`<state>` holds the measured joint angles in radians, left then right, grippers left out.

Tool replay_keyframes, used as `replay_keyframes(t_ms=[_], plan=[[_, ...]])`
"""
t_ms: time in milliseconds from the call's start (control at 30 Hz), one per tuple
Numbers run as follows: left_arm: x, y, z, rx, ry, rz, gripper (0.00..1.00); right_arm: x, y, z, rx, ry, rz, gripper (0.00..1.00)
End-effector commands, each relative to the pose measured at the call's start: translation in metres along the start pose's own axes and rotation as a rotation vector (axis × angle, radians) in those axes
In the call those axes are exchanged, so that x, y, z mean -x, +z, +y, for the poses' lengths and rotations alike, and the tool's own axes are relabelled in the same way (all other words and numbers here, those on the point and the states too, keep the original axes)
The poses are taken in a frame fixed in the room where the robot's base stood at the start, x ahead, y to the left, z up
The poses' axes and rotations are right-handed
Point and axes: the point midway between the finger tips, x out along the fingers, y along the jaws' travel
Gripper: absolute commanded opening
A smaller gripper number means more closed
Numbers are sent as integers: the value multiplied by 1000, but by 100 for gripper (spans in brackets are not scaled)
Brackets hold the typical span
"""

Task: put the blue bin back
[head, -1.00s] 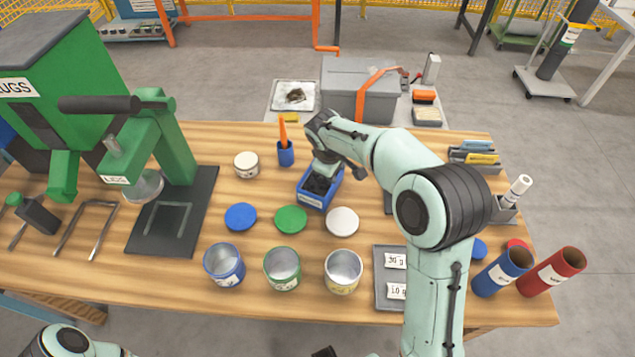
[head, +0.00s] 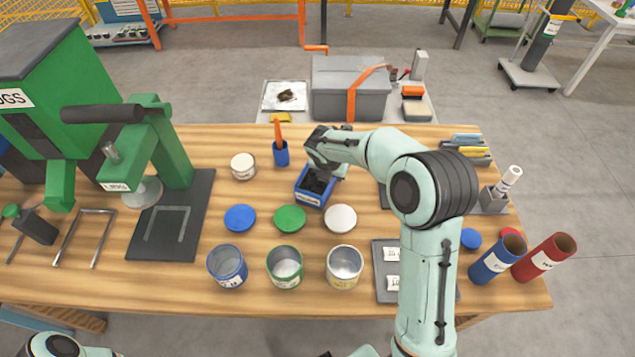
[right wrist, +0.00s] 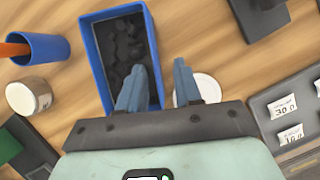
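The blue bin (head: 309,198) stands on the wooden table, behind the green and white lids. It has a white label on its near side and holds dark lumps. In the right wrist view the bin (right wrist: 94,62) fills the upper left. My right gripper (right wrist: 162,85) is open at the bin's wall. One finger overlaps the inside of the bin and the other is outside it, with the wall's edge between them. I cannot tell whether either finger touches the wall. In the head view the right hand covers the bin's far right part. My left gripper is out of view.
A blue cup with an orange tool (head: 281,153) and a white jar (head: 243,166) stand left of the bin. Blue (head: 240,217), green (head: 290,218) and white (head: 341,218) lids lie in front, then open cans (head: 285,266). A grey tray (head: 384,290) lies at right.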

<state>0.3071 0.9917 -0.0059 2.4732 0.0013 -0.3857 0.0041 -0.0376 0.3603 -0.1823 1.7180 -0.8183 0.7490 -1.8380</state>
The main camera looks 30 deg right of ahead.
Motion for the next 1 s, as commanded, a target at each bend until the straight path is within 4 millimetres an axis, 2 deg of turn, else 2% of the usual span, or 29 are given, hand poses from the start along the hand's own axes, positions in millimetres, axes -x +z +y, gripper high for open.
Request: replay_keyframes(t_ms=[33,100,367,633,767,967,1000], plan=[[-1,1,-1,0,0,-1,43,-11,-1,-1,0,-4,2,34],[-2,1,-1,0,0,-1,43,-21,0,0,-1,-1,1,34],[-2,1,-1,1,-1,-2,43,-41,-2,2,-2,-1,1,34],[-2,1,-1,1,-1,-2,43,-79,-9,8,-4,-2,1,34],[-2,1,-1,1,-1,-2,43,-86,-8,8,-4,0,0,34],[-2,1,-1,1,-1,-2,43,-86,-8,8,-4,1,-1,34],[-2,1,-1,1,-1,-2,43,-86,-8,8,-4,1,-1,24]])
